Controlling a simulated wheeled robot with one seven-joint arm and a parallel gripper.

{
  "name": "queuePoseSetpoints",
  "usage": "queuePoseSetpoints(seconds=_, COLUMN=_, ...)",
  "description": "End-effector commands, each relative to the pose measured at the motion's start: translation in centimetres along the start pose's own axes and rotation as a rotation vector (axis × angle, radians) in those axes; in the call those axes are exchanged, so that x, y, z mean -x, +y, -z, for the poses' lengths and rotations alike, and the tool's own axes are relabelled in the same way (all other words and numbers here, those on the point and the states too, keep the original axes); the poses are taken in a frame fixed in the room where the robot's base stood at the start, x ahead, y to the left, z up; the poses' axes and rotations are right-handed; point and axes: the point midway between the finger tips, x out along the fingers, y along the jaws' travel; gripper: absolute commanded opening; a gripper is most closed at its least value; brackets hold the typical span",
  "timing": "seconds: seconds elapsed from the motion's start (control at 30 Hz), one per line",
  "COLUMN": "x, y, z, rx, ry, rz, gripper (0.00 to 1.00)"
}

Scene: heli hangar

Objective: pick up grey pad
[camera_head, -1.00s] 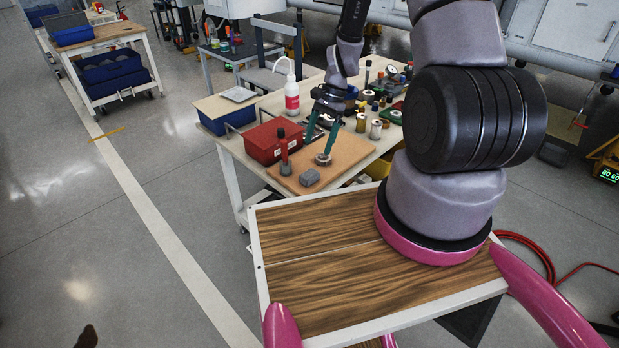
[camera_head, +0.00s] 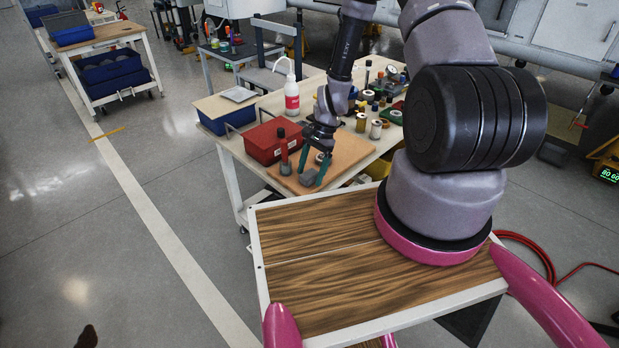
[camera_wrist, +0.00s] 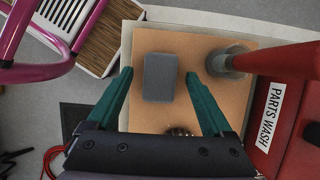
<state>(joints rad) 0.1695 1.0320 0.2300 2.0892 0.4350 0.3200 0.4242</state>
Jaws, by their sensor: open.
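The grey pad (camera_wrist: 160,77) is a small dark grey block lying flat on a tan board (camera_wrist: 150,40) in the wrist view. In the head view the grey pad (camera_head: 308,178) sits near the board's front edge, partly hidden by the fingers. My gripper (camera_wrist: 158,80) has two green fingers spread wide, one on each side of the pad with a gap to each. In the head view my gripper (camera_head: 312,170) is over the pad. The fingers hold nothing.
A red-handled tool (camera_wrist: 270,60) stands close to the right finger. Behind the fingers is a round metal piece (camera_wrist: 180,131). A red bin (camera_head: 272,142) marked PARTS WASH stands beside the board. A white bottle (camera_head: 291,95) and several small jars stand farther back.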

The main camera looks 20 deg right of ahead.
Motion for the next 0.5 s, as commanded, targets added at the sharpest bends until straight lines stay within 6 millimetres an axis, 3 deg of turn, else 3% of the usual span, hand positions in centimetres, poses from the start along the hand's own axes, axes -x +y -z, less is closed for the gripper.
queuePoseSetpoints(seconds=0.1, x=0.04, y=-0.02, z=0.00, rx=0.000, ry=0.000, rz=0.000, gripper=0.81)
queuePoseSetpoints(seconds=0.3, x=0.06, y=-0.02, z=0.00, rx=0.000, ry=0.000, rz=0.000, gripper=0.05)
queuePoseSetpoints(seconds=0.33, x=0.06, y=-0.02, z=0.00, rx=0.000, ry=0.000, rz=0.000, gripper=0.00)
queuePoseSetpoints(seconds=0.5, x=0.07, y=-0.02, z=-0.01, rx=0.000, ry=0.000, rz=0.000, gripper=0.00)
